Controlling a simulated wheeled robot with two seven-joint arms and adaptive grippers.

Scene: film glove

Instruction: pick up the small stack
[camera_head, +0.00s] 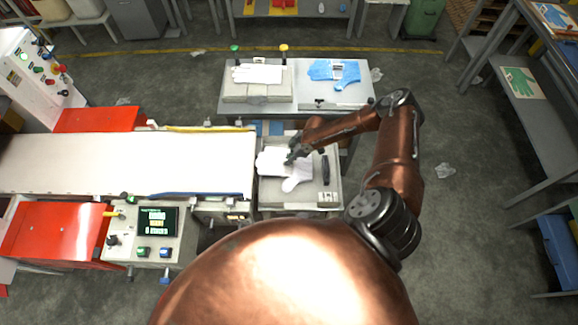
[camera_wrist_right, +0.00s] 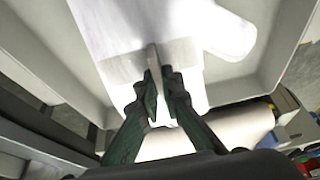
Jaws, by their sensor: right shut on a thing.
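The small stack of white gloves (camera_head: 272,163) lies in a shallow grey tray (camera_head: 310,206) at the right end of the conveyor. In the right wrist view the white stack (camera_wrist_right: 110,30) fills the upper middle, with a rounded thumb at the right. My right gripper (camera_head: 290,157) reaches in from the right, over the stack. In the right wrist view its two dark fingers (camera_wrist_right: 160,78) are shut on a pale upright edge of the stack. Whether the stack is clear of the tray floor cannot be told. My left gripper is not in view.
The conveyor belt (camera_head: 120,162) lies left of the tray. Open floor (camera_head: 465,200) lies to the right.

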